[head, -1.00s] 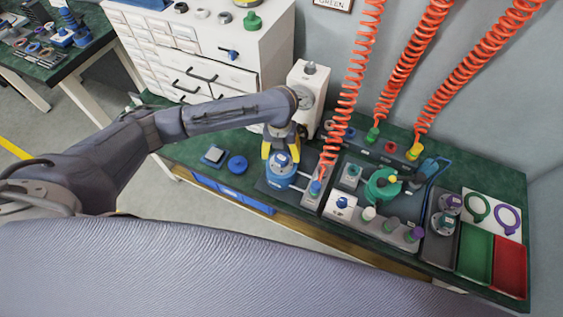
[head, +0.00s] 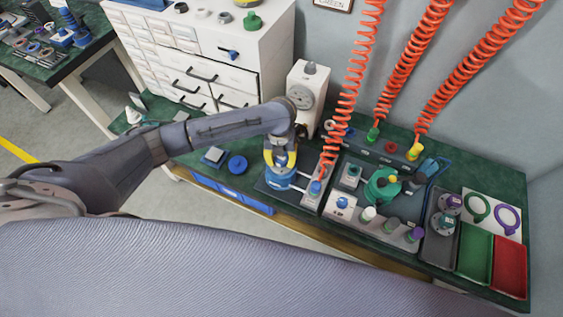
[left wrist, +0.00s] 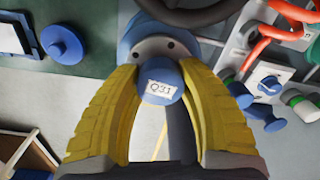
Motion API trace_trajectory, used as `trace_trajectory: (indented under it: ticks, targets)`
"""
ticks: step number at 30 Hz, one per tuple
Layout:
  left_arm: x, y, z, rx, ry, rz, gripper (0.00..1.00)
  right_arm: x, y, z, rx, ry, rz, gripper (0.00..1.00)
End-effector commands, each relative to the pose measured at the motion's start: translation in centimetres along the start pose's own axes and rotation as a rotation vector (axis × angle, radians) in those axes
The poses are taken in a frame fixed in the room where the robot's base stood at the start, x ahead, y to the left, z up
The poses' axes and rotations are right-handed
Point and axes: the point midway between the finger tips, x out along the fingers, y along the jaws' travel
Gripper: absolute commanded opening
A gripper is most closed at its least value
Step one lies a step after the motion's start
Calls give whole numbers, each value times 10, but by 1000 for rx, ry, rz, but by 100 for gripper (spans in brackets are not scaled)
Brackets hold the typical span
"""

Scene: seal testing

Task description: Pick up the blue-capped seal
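The blue-capped seal (left wrist: 161,82), labelled Q31, stands on a grey metal flange with a round blue base below it. In the head view the seal (head: 280,159) is at the left end of the test bench, partly covered by my wrist. My left gripper (head: 280,163) reaches down over it. In the left wrist view its yellow fingers (left wrist: 160,80) stand on both sides of the cap, spread around it, with the tips near the flange. Firm contact does not show. The seal sits in place. My right gripper is not in view.
A blue round cap (head: 237,164) and a small grey tile (head: 214,156) lie to the left. A white gauge box (head: 308,95) stands behind. Orange coiled hoses (head: 346,90) hang close by on the right. A green tray (head: 474,252) and red tray (head: 509,268) are far right.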

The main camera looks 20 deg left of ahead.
Motion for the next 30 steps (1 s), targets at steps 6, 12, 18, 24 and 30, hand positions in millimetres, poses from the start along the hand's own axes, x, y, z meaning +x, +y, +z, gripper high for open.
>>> trace_trajectory:
  ticks: [6, 12, 18, 24, 30]
  targets:
    - [0, 0, 0, 0, 0, 0, 10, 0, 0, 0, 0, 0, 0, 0]
    - [0, 0, 0, 0, -1, 0, 0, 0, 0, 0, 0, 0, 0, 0]
    - [0, 0, 0, 0, 0, 0, 0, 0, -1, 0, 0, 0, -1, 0]
    - [-13, 0, 1, 1, -2, 0, 0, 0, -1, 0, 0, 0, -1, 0]
    - [-50, -2, 2, 3, -7, 0, 0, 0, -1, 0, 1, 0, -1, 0]
